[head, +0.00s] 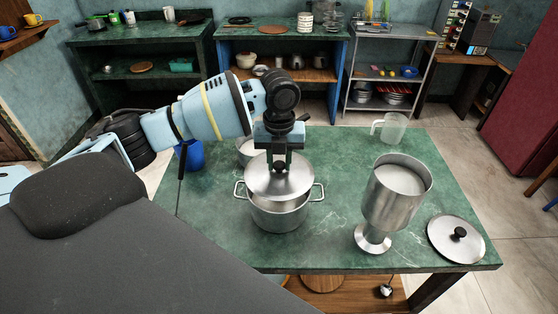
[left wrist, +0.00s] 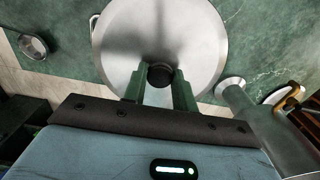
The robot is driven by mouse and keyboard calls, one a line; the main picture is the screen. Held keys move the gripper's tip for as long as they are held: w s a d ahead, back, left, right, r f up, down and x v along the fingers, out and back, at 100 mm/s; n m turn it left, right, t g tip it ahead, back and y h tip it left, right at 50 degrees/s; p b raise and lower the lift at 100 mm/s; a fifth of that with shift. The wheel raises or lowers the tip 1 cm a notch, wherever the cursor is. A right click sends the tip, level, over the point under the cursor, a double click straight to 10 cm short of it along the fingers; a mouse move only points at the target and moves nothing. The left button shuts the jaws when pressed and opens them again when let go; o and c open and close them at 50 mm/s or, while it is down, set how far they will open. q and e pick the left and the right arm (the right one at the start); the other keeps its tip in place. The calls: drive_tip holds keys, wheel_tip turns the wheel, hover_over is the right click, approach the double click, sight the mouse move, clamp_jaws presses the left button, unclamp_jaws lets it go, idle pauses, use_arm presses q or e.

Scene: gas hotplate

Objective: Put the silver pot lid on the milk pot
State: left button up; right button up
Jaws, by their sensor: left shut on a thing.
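A silver pot lid (head: 290,184) with a black knob is held by my left gripper (head: 279,168), whose fingers are shut on the knob. The lid also fills the upper middle of the left wrist view (left wrist: 190,40), with the gripper (left wrist: 160,88) around its knob. A silver two-handled pot (head: 279,217) stands on the green table under the lid. Its front inside shows below the lid edge, so the lid is not seated flush; I cannot tell whether they touch. A smaller pot (head: 245,154) stands behind, partly hidden. Which pot is the milk pot is unclear.
A tall silver vessel (head: 386,205) with pale contents stands at right on the green table (head: 340,160). A second silver lid (head: 447,246) lies near the right front corner. A clear jug (head: 394,129) stands at the back right, a blue cup (head: 190,154) at left.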

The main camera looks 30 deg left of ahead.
sight(279, 174)
drive_tip(key=shift+w+r, duration=0.1)
drive_tip(key=shift+r, duration=0.1)
